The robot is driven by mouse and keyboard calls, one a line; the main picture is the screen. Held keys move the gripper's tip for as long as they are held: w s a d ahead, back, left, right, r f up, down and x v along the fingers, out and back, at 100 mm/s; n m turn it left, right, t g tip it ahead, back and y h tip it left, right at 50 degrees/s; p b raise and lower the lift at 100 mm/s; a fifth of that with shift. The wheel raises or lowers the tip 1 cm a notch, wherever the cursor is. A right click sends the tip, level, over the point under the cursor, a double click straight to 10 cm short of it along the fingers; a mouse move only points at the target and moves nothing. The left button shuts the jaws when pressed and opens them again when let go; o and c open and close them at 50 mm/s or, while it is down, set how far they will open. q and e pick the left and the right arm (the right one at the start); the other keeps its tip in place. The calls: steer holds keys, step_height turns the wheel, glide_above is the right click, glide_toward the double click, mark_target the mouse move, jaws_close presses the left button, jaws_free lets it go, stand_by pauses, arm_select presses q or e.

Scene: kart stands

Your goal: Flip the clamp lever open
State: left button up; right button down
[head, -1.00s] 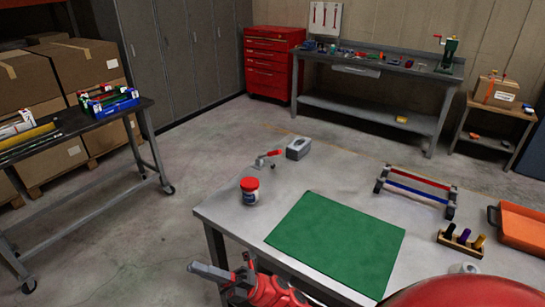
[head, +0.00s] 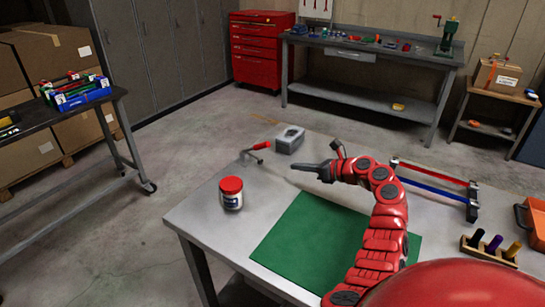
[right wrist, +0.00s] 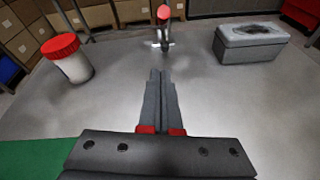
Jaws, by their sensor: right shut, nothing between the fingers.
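The clamp (head: 249,154) stands near the far left edge of the grey table, with its red lever handle (head: 262,145) slanting up to the right. In the right wrist view the clamp (right wrist: 163,42) is straight ahead of the fingertips, its red handle end (right wrist: 163,12) raised above it. My right gripper (head: 303,167) is over the table, right of the clamp and apart from it, pointing left towards it. Its fingers (right wrist: 157,75) are together and empty. My left gripper is not in view.
A grey box (head: 289,140) stands close behind the clamp. A red-lidded jar (head: 231,194) stands nearer me at the left edge. A green mat (head: 310,240) covers the near middle. A rack with red and blue bars (head: 437,187) stands right of my arm.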

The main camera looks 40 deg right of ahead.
steer(key=shift+s+r, duration=0.2)
steer(key=shift+f, duration=0.1)
steer(key=shift+w+a, duration=0.15)
steer(key=shift+w, duration=0.3)
steer(key=p+x, duration=0.1)
steer(key=x, duration=0.7)
steer(key=shift+w+f, duration=0.15)
steer(key=shift+w, duration=0.05)
steer(key=shift+w+a+r+p, duration=0.15)
steer(key=shift+w+r+p, duration=0.6)
steer(key=shift+w+r, duration=0.65)
steer(key=shift+r, duration=0.05)
